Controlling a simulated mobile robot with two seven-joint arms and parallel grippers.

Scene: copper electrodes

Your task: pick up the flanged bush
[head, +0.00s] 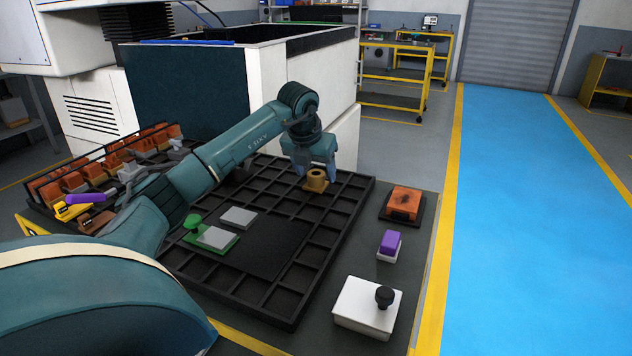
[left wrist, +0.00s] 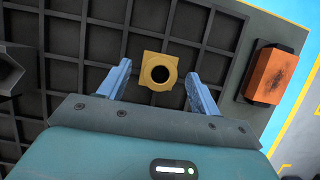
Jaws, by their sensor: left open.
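The flanged bush (head: 316,181) is a brass-coloured ring on a squarish flange with a dark round bore. It sits in the far part of the black gridded tray (head: 345,206). My left gripper (head: 318,166) is right above and beside it in the head view. In the left wrist view the bush (left wrist: 160,58) lies ahead, between the lines of the two open blue fingers (left wrist: 158,77). The fingers are apart and hold nothing. I cannot tell whether a finger touches the bush. My right gripper is not in view.
An orange block (head: 405,201) on a dark base, a purple-and-white block (head: 389,243) and a white box with a black knob (head: 366,306) stand right of the tray. Grey and green plates (head: 220,243) lie on its left part. A rack of orange parts (head: 110,165) stands at left.

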